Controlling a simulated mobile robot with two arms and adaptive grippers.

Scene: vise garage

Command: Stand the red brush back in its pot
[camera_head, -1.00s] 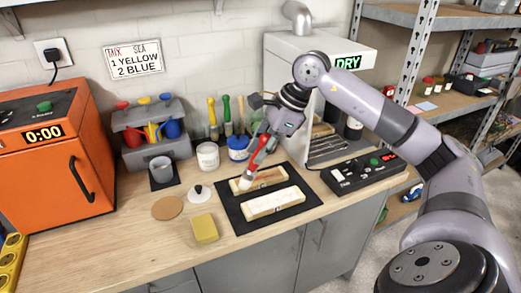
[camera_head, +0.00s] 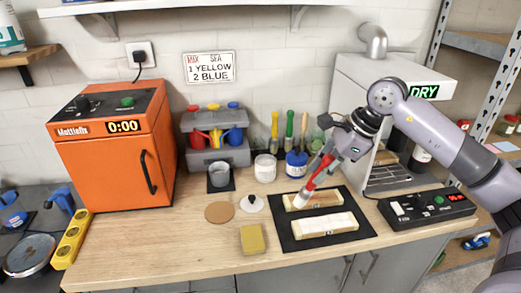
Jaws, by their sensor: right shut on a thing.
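The red brush (camera_head: 318,174) has a red handle and a pale bristle head that points down and left. My right gripper (camera_head: 327,159) is shut on its handle. The bristle head shows in front of the left part of the back wooden block (camera_head: 325,196); I cannot tell if it touches. Brushes with yellow (camera_head: 275,125), green (camera_head: 289,124) and brown (camera_head: 304,124) handles stand upright at the wall, their lower ends partly hidden by a white jar (camera_head: 265,169) and a blue jar (camera_head: 296,167). I cannot make out an empty brush pot. My left gripper is out of view.
A black mat (camera_head: 292,240) holds the back block and a paler front block (camera_head: 323,225). The drying cabinet (camera_head: 350,72) and control box (camera_head: 430,208) are right.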

